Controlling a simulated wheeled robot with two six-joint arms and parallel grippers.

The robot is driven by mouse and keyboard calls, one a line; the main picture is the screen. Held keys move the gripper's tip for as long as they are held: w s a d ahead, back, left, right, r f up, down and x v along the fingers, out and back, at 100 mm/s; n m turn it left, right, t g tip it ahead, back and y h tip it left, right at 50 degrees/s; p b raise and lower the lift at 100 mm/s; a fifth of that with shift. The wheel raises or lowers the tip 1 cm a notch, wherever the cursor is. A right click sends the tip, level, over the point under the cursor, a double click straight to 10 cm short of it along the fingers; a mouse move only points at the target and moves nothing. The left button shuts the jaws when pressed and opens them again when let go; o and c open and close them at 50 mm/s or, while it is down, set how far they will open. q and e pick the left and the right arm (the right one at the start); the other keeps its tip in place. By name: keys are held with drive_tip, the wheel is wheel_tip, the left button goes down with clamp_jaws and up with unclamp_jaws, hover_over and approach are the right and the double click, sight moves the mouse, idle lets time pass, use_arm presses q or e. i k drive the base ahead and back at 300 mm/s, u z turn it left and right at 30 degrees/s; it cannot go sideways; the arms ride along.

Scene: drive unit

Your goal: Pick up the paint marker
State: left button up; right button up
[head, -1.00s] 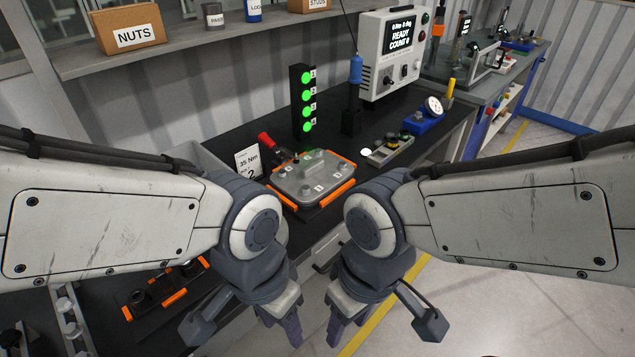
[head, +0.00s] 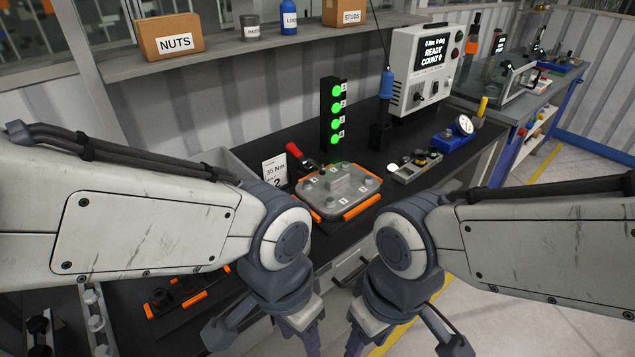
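A slim yellow upright item (head: 482,106), which looks like the paint marker, stands at the right end of the black workbench, just behind a blue device with a round dial (head: 464,125). It is small in view and its base is hidden. My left gripper (head: 303,340) and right gripper (head: 360,342) hang pointing down at the bottom middle, well in front of and left of it. Their fingertips are at or past the lower edge, so their opening is unclear. I see nothing held in either.
The workbench (head: 235,182) carries a clamped grey cover plate (head: 338,192), a green-lit stack light (head: 334,112), a blue-handled driver (head: 387,85) and a controller box (head: 408,72). A shelf with boxes hangs behind. Open floor (head: 500,265) lies at the right.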

sight(483, 101)
drive_tip(key=u, duration=0.3)
drive_tip(key=k, duration=0.35)
drive_tip(key=z, duration=1.65)
drive_tip(key=i, duration=1.3)
drive_tip(key=u, duration=0.45)
drive_tip(key=i, duration=0.5)
drive_tip(key=u, duration=1.8)
